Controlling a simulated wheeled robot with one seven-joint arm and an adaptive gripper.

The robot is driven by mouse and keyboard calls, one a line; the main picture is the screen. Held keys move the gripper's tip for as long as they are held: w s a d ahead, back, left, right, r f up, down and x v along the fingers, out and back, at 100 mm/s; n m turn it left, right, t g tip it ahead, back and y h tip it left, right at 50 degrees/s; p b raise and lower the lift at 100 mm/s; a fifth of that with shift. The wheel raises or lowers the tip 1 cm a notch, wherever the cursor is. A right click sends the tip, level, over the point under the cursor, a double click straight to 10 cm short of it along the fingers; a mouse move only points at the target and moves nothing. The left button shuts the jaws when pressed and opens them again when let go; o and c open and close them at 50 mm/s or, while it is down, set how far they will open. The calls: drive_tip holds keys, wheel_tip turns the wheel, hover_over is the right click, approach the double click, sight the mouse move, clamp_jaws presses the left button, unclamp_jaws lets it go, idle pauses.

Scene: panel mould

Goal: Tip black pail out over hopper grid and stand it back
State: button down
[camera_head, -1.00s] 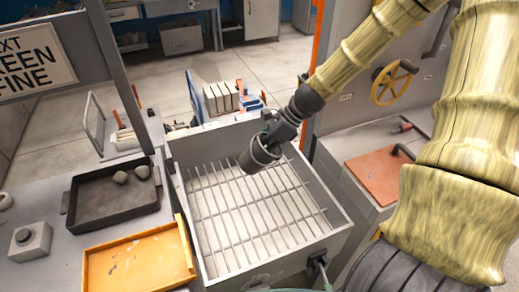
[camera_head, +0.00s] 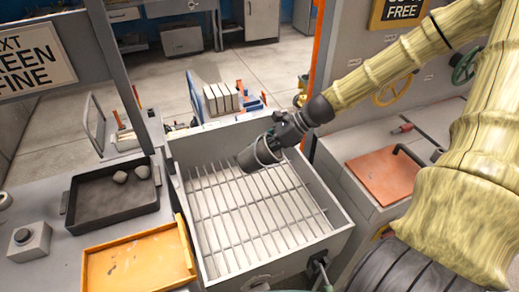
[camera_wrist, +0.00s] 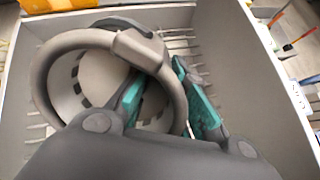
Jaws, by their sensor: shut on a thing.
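The black pail (camera_head: 248,159) looks dark grey and is tilted over the back part of the hopper grid (camera_head: 250,222), its far end pointing down and left. My gripper (camera_head: 273,143) is shut on it from the upper right. In the wrist view the pail (camera_wrist: 48,82) shows as a thick round rim, with one teal-padded finger of my gripper (camera_wrist: 168,103) inside the ring and the other beside it. Pale surface with dark patches shows through the ring; I cannot tell whether anything is in the pail. No loose material shows on the grid bars.
The hopper's grey walls (camera_head: 342,238) rise around the grid. To the left are a black tray (camera_head: 90,215) with two round lumps and an orange tray (camera_head: 120,265). A grey cabinet with a reddish plate (camera_head: 385,175) and handwheels stand to the right.

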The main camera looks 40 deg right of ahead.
drive_tip(key=shift+t+y, duration=0.6)
drive_tip(key=shift+y, duration=0.4)
drive_tip(key=shift+t+y+p, duration=0.3)
drive_tip(key=shift+t+y, duration=0.4)
drive_tip(key=shift+y, duration=0.4)
drive_tip(key=shift+a, duration=0.1)
